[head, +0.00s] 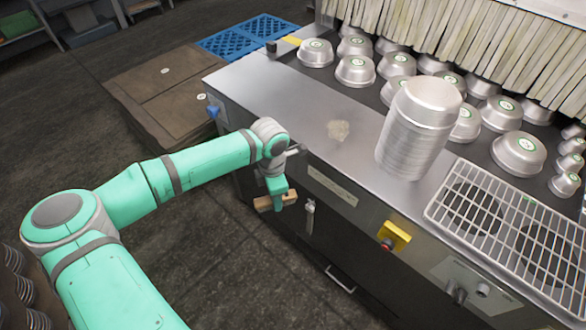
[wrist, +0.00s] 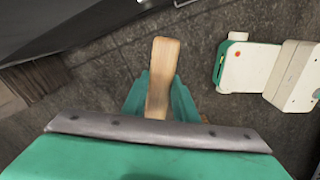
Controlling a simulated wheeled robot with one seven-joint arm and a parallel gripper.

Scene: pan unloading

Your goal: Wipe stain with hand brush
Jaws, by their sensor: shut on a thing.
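The stain (head: 339,130) is a pale, speckled patch on the steel counter (head: 283,112), left of the stack of pans. My gripper (head: 275,196) hangs in front of the counter's front panel, lower than the counter top and apart from the stain. It is shut on the hand brush (head: 262,203), whose wooden part shows beside the fingers. In the wrist view the brush's light wooden handle (wrist: 162,75) sticks out past the green gripper (wrist: 160,105). The bristles are hidden in both views.
A tall stack of metal pans (head: 415,130) stands on the counter right of the stain. Several upturned pans (head: 355,70) sit behind, before a strip curtain (head: 470,45). A wire grate (head: 480,215) lies at right. A yellow switch box (head: 396,236) juts from the front panel.

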